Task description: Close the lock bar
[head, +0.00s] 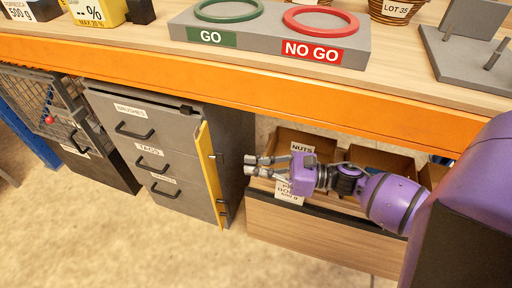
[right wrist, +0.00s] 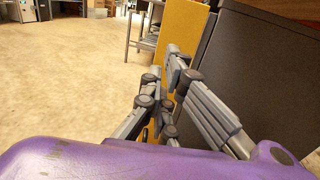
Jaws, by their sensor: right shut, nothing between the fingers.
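The lock bar (head: 209,172) is a tall yellow strip upright along the right front edge of the grey drawer cabinet (head: 150,155). It is held by dark hinge-like fittings on its right, and the drawer fronts are left uncovered. My right gripper (head: 250,165) is shut and empty, to the right of the bar, pointing left toward the cabinet's side. In the right wrist view, its fingers (right wrist: 172,72) overlap the lower part of the yellow bar (right wrist: 183,28); I cannot tell whether they touch it. My left gripper is not in view.
The workbench with an orange front edge (head: 250,88) overhangs the cabinet. Below my right arm is an open wood-fronted drawer (head: 310,235) with bins. A wire-mesh cage (head: 35,100) stands left of the cabinet. The floor in front is clear.

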